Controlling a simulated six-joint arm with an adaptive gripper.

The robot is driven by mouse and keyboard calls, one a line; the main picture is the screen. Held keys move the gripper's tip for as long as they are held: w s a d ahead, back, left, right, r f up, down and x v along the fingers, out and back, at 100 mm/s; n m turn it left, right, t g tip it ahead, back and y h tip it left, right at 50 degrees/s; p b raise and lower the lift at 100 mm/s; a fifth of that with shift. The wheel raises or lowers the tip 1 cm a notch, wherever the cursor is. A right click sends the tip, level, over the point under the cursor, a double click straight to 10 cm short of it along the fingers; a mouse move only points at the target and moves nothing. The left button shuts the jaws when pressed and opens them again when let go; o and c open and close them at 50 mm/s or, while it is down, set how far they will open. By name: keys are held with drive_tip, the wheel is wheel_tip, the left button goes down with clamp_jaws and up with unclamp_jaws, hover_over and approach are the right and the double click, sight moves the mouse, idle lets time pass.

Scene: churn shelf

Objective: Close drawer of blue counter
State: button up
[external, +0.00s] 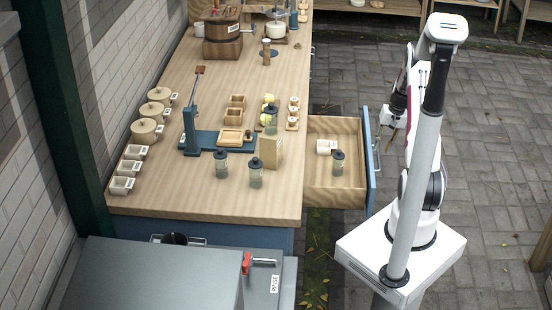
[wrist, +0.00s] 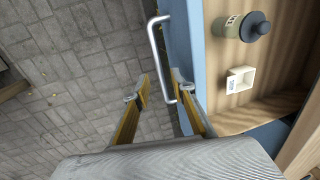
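The blue counter (external: 240,235) has a wooden top. Its drawer (external: 322,195) is pulled out to the right, with a blue front (external: 371,190) and a metal bar handle (external: 377,155). In the wrist view the handle (wrist: 155,45) stands off the blue drawer front (wrist: 182,40). My gripper (wrist: 160,80) is open, with its yellowish fingers apart. The handle's lower end appears between the fingers; whether either finger touches it I cannot tell. In the external view my gripper (external: 393,122) is outside the drawer front, near the handle.
The drawer holds a dark-capped jar (external: 338,162) and a small white box (external: 326,147). Jars, canisters and a blue press stand on the countertop (external: 200,210). Paved floor (external: 480,120) lies open to the right. A grey unit (external: 150,275) stands in front.

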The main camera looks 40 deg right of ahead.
drive_tip(key=shift+w+a+f, duration=0.15)
drive_tip(key=shift+f, duration=0.75)
drive_tip(key=shift+w+a+f, duration=0.1)
drive_tip(key=shift+f, duration=0.75)
drive_tip(key=shift+c, duration=0.4)
clamp_jaws()
